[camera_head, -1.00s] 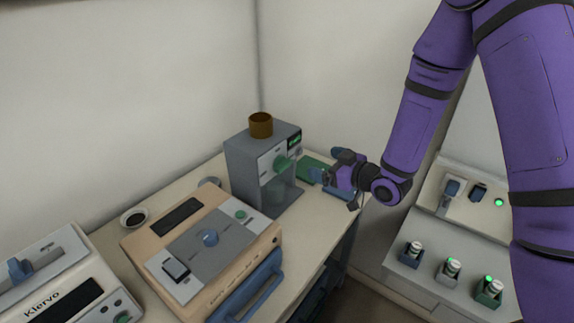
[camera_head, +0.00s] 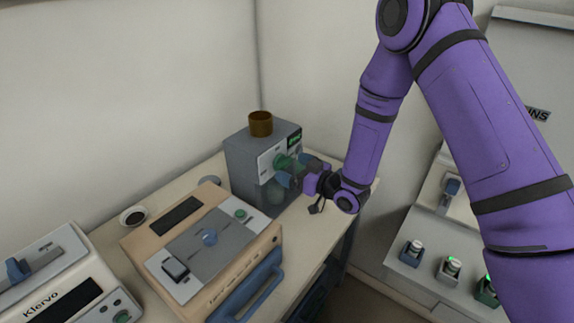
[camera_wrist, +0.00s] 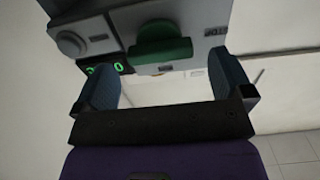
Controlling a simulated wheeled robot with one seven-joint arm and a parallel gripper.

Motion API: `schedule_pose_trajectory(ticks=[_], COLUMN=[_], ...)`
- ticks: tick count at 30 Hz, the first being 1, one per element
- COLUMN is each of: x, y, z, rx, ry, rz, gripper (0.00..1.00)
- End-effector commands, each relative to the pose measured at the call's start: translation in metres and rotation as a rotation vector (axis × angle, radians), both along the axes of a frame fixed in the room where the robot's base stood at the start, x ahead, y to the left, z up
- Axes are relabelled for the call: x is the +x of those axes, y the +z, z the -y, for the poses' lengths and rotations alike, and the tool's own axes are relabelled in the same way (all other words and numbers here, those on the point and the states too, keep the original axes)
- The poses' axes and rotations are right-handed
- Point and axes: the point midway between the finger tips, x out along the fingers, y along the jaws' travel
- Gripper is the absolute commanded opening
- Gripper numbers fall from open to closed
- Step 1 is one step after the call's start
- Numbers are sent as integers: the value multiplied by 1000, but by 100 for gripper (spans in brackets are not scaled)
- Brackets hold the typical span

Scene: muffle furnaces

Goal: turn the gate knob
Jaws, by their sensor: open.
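The gate knob (camera_head: 284,163) is a green knob on the front panel of a grey box-shaped device (camera_head: 245,150) with a brown cup on top. It also shows in the wrist view (camera_wrist: 160,50), upper middle, as a wide green grip. My gripper (camera_head: 291,172) is at the device's front, close to the knob. In the wrist view my gripper (camera_wrist: 165,82) has its two blue-grey fingers apart, with the knob ahead between their lines. The fingers do not appear to touch the knob. In the head view, the gripper partly hides the device's lower front.
A beige furnace (camera_head: 200,240) with a blue handle stands left of the device. A white Klervo unit (camera_head: 70,285) is at far left. A small round dish (camera_head: 134,216) lies behind. A side bench (camera_head: 420,275) with several small lit holders stands right. My arm crosses the right side.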

Motion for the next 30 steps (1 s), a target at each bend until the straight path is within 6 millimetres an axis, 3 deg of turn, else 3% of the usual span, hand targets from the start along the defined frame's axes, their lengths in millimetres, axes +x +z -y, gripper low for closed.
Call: schedule_pose_trajectory(ticks=[6, 17, 24, 30], x=[13, 16, 16, 16], y=[0, 0, 0, 0], z=[-17, -20, -20, -20], rx=[0, -1, -1, 5], ry=[1, 0, 0, 0], rz=[0, -1, -1, -8], gripper=[98, 98, 48, 49])
